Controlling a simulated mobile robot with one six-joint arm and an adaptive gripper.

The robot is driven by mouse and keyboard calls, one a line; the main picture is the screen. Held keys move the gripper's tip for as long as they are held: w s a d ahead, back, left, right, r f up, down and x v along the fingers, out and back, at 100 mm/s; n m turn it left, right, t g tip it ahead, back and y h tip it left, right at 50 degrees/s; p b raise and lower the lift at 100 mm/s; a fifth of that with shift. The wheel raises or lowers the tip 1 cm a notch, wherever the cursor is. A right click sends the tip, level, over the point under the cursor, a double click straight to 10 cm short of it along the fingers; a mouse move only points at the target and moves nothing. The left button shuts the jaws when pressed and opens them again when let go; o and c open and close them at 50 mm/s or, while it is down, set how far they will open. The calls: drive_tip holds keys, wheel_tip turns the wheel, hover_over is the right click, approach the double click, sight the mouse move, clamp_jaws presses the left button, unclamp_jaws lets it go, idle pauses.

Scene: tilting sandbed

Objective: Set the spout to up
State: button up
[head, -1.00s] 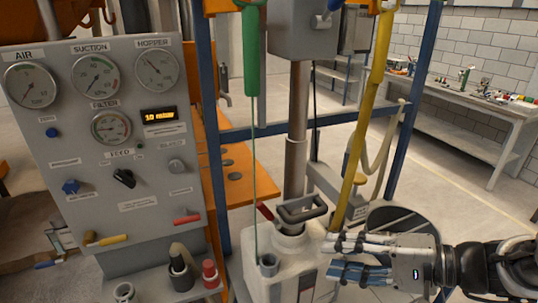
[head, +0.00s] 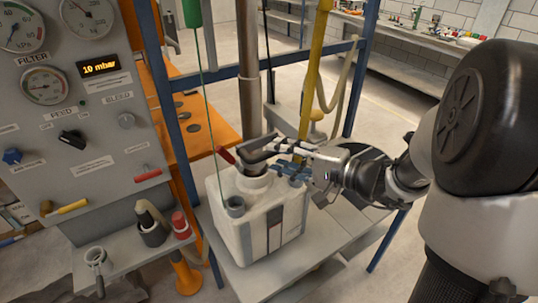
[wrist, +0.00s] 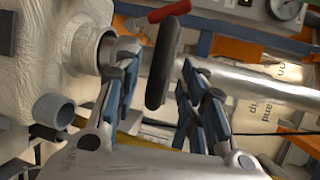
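A black looped handle (head: 262,153) sits on the neck at the top of a white canister (head: 245,225); I cannot tell for certain whether it is the spout. In the wrist view its dark rounded bar (wrist: 163,65) stands between my gripper's fingers, with a gap visible on the right side. My gripper (head: 284,156) reaches in from the right at the handle. It is open in the wrist view (wrist: 158,80). A red lever (head: 225,155) sticks out just left of the handle, and it also shows in the wrist view (wrist: 167,11). The gripper partly hides the handle's right end.
A metal column (head: 250,70) rises behind the canister. A yellow pole (head: 314,75) and a blue frame post (head: 360,70) stand close behind my gripper. A grey gauge panel (head: 75,110) is at the left. A small grey port (head: 235,206) sits on the canister top.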

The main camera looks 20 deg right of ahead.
sight(273, 153)
drive_tip(key=x, duration=0.4)
drive_tip(key=shift+c, duration=0.4)
clamp_jaws()
idle(0.5)
